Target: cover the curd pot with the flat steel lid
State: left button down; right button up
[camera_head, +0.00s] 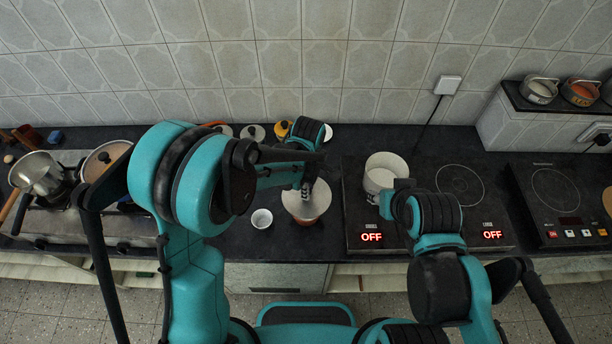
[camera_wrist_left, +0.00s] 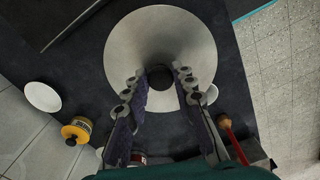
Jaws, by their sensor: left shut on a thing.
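The flat steel lid (camera_head: 297,207) is a round grey disc with a dark knob. In the left wrist view the lid (camera_wrist_left: 160,28) fills the upper middle, and its knob sits between my fingertips. My left gripper (camera_head: 308,189) is shut on the lid's knob from above. An orange-brown pot (camera_head: 304,222), seemingly the curd pot, shows just below the lid's near edge. The lid hides its mouth, and I cannot tell whether they touch. My right gripper (camera_head: 394,197) is in front of the white pot; its fingers are mostly hidden by its arm.
A white pot (camera_head: 384,168) stands on the double hob (camera_head: 425,178) to the right. A yellow jar (camera_wrist_left: 77,130) is near the wall. Steel pans (camera_head: 36,174) stand on the stove at left.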

pick_arm(q)
jog(key=shift+a, duration=0.1)
dwell(0.3)
jog(key=shift+f+b, duration=0.1)
jog(key=shift+b, duration=0.2)
notch_tip(320, 180, down, 6)
jog(key=b, duration=0.5)
jog(key=shift+r, duration=0.2)
dwell(1.0)
jog(key=shift+f+b, duration=0.6)
jog(key=shift+b, duration=0.25)
jog(key=c, duration=1.2)
grip_release()
